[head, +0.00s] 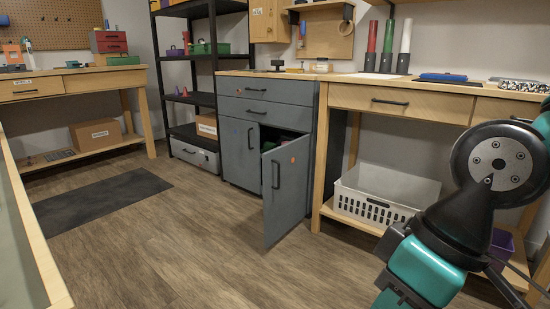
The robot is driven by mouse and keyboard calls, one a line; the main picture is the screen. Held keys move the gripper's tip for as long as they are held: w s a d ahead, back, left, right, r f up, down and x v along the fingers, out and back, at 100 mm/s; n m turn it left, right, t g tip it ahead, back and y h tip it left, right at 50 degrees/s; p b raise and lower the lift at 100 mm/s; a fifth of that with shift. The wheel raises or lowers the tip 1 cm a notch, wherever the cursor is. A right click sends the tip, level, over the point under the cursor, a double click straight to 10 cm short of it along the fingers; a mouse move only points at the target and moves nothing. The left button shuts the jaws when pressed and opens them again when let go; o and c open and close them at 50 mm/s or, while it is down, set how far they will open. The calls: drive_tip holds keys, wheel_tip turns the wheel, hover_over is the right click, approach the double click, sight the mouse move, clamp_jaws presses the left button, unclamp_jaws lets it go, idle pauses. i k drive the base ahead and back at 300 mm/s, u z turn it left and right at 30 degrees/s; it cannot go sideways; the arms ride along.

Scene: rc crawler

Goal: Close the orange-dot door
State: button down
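The orange-dot door (286,191) is the right door of the grey-blue cabinet (265,90). It stands swung open toward the room, with a small orange dot near its upper right and a dark vertical handle (276,174) on its left part. Some dark green and reddish items show in the opening behind its top edge. The left door (240,154) is shut and has its own dark handle. My arm shows at the right side of the head view, apart from the door. I cannot see my gripper's fingers.
Wooden floor (170,230) is clear in front of the cabinet. A white basket (375,196) stands on the low shelf of the workbench (430,100) to the right. A dark mat (100,200) lies at left, and a table edge (35,240) is at near left.

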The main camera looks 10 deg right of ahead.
sight(285, 167)
drive_tip(key=u, duration=0.15)
drive_tip(key=k, duration=0.3)
drive_tip(key=z, duration=0.4)
drive_tip(key=i, duration=1.4)
drive_tip(key=u, duration=0.55)
